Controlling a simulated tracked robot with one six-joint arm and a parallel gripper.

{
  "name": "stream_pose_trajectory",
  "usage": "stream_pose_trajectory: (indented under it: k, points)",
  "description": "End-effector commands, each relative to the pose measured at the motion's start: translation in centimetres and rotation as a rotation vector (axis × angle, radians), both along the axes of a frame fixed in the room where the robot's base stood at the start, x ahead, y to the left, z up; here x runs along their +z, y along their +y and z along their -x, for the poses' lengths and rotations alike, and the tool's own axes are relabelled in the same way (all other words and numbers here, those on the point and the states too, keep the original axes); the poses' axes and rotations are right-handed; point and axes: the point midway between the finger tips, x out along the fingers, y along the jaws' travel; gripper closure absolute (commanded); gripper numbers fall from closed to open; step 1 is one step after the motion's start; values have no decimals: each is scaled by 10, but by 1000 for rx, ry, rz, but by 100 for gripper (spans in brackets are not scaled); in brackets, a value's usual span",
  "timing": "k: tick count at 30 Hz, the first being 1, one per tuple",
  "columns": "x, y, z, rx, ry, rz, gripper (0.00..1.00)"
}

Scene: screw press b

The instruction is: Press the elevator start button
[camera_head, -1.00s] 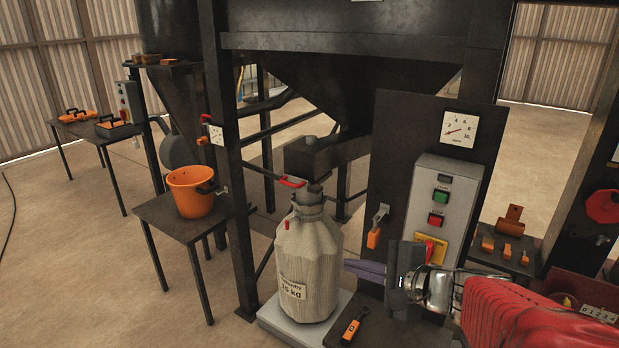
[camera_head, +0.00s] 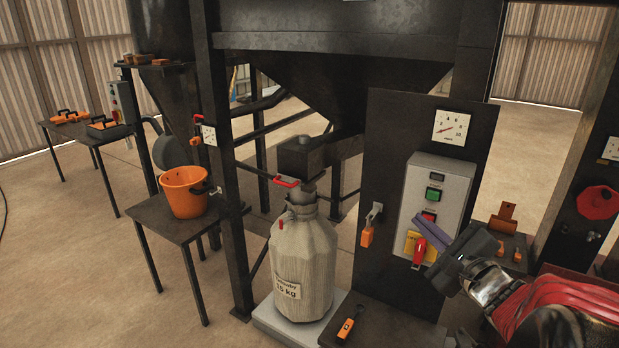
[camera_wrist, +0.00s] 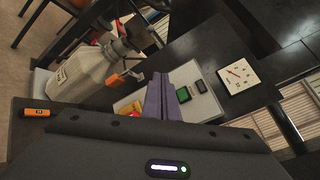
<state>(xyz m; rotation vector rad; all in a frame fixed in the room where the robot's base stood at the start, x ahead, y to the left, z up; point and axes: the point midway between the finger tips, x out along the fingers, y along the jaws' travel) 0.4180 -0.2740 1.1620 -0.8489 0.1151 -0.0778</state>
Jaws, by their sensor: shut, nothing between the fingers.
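A grey control panel (camera_head: 449,192) is fixed to a dark upright plate. It carries a green button (camera_head: 433,193), a red button (camera_head: 429,216) below it and a small dark display (camera_head: 437,178) above. Their labels are too small to read. My gripper (camera_head: 419,220) is shut and empty, with its purple fingers in front of the panel's lower part. The fingertips appear just below the red button and partly cover that area. In the wrist view the fingers (camera_wrist: 163,84) point toward the panel (camera_wrist: 206,105), left of the green button (camera_wrist: 182,93). Contact cannot be told.
An orange-handled switch (camera_head: 367,235) is left of the panel. A filled sack (camera_head: 302,255) stands on a scale (camera_head: 262,318). An orange bucket (camera_head: 185,192) sits on a left table.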

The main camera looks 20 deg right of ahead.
Motion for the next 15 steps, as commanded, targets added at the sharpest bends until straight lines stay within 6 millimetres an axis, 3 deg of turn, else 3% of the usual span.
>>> stream_pose_trajectory:
  k: [15]
  points:
    - [0,-38,-28,-1,2,0,100]
